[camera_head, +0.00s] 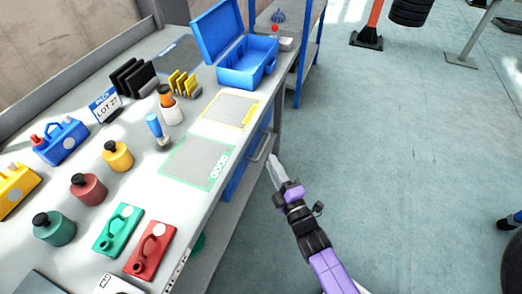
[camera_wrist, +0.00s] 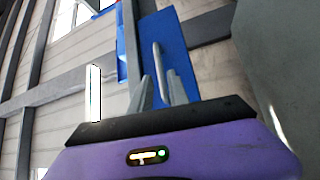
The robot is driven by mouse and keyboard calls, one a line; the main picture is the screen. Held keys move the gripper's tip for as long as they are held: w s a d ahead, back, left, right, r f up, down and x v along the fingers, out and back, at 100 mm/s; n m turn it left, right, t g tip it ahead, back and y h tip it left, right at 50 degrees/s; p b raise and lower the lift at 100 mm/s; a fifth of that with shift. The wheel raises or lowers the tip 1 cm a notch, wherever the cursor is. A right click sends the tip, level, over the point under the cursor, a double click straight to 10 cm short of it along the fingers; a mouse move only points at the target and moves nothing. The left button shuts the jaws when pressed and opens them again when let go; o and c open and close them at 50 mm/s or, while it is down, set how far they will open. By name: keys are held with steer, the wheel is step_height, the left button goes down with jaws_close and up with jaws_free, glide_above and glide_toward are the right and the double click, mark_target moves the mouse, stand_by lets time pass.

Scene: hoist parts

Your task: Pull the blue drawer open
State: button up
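The blue drawer (camera_head: 236,180) sits under the bench top, its front facing the aisle. It looks closed, though the bench edge hides much of it. Its grey bar handle (camera_head: 262,146) sticks out from the front. In the wrist view the blue front (camera_wrist: 178,48) and the handle (camera_wrist: 160,62) are ahead. My gripper (camera_head: 272,162) is just to the right of the handle in the head view. In the wrist view my gripper (camera_wrist: 162,84) is open, with the handle's near end between its fingers in the picture. I cannot tell whether they touch.
The grey bench (camera_head: 200,205) carries bottles, flat cases and an open blue toolbox (camera_head: 247,66). A bench leg (camera_head: 278,122) stands beyond the drawer. The floor (camera_head: 400,150) to the right is clear nearby.

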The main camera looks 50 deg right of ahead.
mark_target(263, 145)
steer(key=x, duration=0.7)
steer(key=shift+w, duration=0.3)
steer(key=shift+d, duration=0.1)
jaws_close()
stand_by(1.1)
